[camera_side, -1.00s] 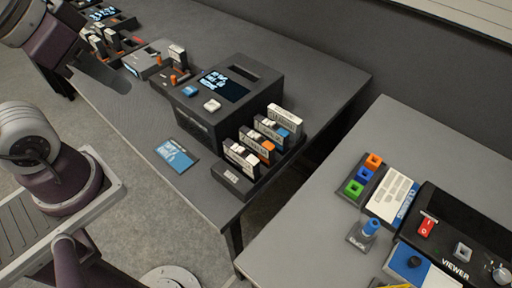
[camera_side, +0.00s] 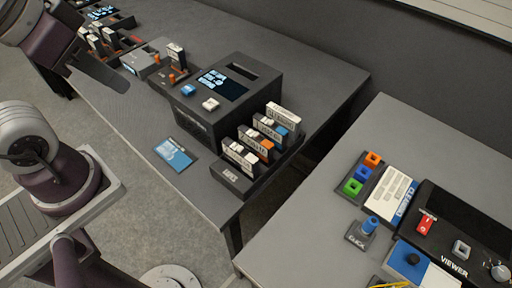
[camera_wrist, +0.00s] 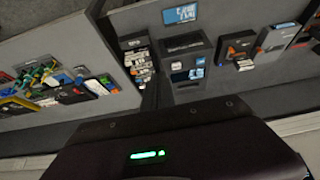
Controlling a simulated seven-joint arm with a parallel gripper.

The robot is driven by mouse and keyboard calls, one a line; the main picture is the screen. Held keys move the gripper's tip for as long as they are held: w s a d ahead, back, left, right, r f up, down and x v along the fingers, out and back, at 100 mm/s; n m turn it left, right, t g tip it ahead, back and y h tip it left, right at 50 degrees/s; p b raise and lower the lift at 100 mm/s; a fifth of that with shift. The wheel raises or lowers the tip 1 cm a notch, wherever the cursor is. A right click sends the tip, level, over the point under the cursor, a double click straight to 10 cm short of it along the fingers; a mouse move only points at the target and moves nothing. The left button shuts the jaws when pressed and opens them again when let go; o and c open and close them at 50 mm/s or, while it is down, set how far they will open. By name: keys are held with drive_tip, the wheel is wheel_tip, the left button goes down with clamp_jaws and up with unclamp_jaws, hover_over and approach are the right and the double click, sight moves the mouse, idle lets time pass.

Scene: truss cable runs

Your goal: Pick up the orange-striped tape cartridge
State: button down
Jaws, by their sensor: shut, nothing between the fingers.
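A cartridge with an orange end (camera_side: 265,146) stands upright in a dark rack (camera_side: 232,178) on the long grey table, between a white-and-black cartridge (camera_side: 240,156) and a blue-marked one (camera_side: 271,131). The stripe itself is too small to make out. My gripper (camera_side: 103,76) is at the upper left of the side view, high and far from this rack. It is shut and empty. Its dark body with a green light fills the bottom of the wrist view.
A black box with a screen (camera_side: 222,84) stands right behind the rack. A blue card (camera_side: 173,153) lies in front of it. More cartridges and trays (camera_side: 170,62) stand farther along the table. A gap separates a second table with colored blocks (camera_side: 363,173) and a viewer panel (camera_side: 455,235).

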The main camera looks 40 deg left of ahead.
idle(0.3)
drive_tip(key=c, duration=1.2)
unclamp_jaws()
drive_tip(key=m+g, duration=0.6)
drive_tip(key=m, duration=1.2)
hover_over(255, 134)
drive_tip(key=f, duration=1.8)
drive_tip(key=shift+s+a, duration=0.15)
drive_tip(key=shift+s, duration=0.15)
drive_tip(key=f, duration=0.7)
drive_tip(key=shift+w+f, duration=0.3)
drive_tip(key=shift+w, duration=0.1)
